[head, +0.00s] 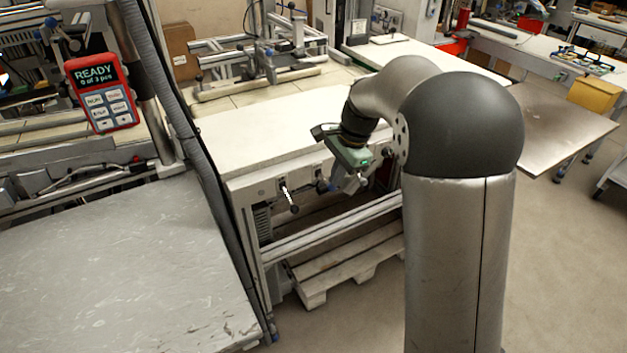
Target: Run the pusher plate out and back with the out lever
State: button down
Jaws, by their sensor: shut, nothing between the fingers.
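My gripper (351,186) is shut and empty, pointing down at the front edge of the white bench. Its fingertips are small and partly dark in this view. A lever (289,197) with a pale shaft and dark knob hangs from the bench's front panel, left of my gripper and apart from it. A second lever (322,182) sits on the same panel, close to my gripper's left side; I cannot tell if they touch. Labels are too small to read, so I cannot tell which is the out lever. I cannot pick out the pusher plate for sure among the metal frames (262,62) behind the bench.
A red handheld panel (101,92) at upper left reads READY, 0 of 3 pcs. The white bench top (255,128) is clear. A wooden pallet (345,262) lies below it. A grey table (105,265) stands at left, a steel table (545,125) at right.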

jog(key=shift+s+d+f+t+b, duration=0.1)
jog(key=shift+s+f+t+b, duration=0.05)
jog(key=shift+f+t+b, duration=0.35)
jog(key=shift+r, duration=0.15)
jog(key=shift+r+p, duration=0.7)
jog(key=shift+p, duration=0.1)
jog(key=s+d+r+p, duration=0.1)
jog(key=s+d+r, duration=0.1)
jog(key=r, duration=0.4)
jog(key=s+d+r+p, duration=0.1)
jog(key=s+d+r, duration=0.2)
jog(key=r, duration=0.3)
jog(key=shift+d, duration=0.25)
